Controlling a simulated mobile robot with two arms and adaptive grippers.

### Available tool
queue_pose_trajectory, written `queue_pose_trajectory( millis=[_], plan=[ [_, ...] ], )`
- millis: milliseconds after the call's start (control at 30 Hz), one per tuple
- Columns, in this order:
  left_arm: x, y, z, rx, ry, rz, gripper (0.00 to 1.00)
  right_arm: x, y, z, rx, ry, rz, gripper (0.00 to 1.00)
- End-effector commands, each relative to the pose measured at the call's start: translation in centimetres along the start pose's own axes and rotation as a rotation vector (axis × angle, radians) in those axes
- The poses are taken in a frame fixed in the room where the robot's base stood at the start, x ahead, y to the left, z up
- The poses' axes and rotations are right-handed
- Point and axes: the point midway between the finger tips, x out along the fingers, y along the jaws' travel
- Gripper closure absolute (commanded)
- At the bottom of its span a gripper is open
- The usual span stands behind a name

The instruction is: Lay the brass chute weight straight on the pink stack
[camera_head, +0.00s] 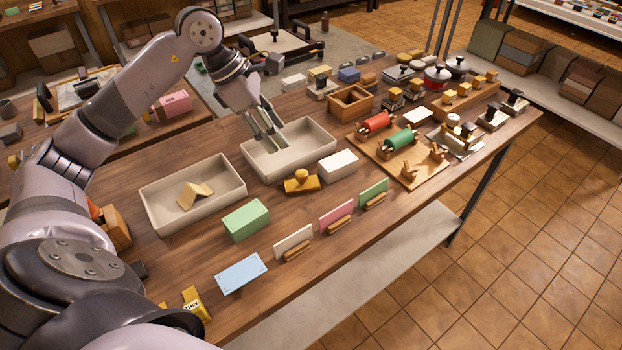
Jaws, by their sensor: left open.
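A brass weight with a round knob on a flat base (301,183) stands upright on the wooden table, in front of the right-hand tray. A pink card (336,214) stands upright in a wooden holder near the front edge. A pink block with a label (173,104) lies on the other table at the back left; I cannot tell whether it is the pink stack. My left gripper (270,140) points down over the right-hand tray (318,170), open and empty, behind and left of the brass weight. My right gripper is not in view.
A left tray (157,216) holds a folded tan piece (194,194). A green block (246,220) and a white block (338,165) flank the brass weight. White (294,242) and green (374,191) cards stand along the front. A roller board (397,173) is right.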

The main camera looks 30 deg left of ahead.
Motion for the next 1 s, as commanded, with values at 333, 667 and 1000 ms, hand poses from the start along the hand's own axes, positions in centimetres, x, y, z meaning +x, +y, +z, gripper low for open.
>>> queue_pose_trajectory(
  millis=[333,667,1000],
  plan=[
    [3.5,1.0,-1.6,0.008,0.071,0.031,0.54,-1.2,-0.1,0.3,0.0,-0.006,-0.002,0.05],
    [10.1,1.3,-2.0,0.007,0.069,0.034,0.54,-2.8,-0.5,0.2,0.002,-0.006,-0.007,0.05],
    [13.0,1.3,-1.9,0.007,0.067,0.032,0.54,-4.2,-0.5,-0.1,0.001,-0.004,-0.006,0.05]
  ],
)
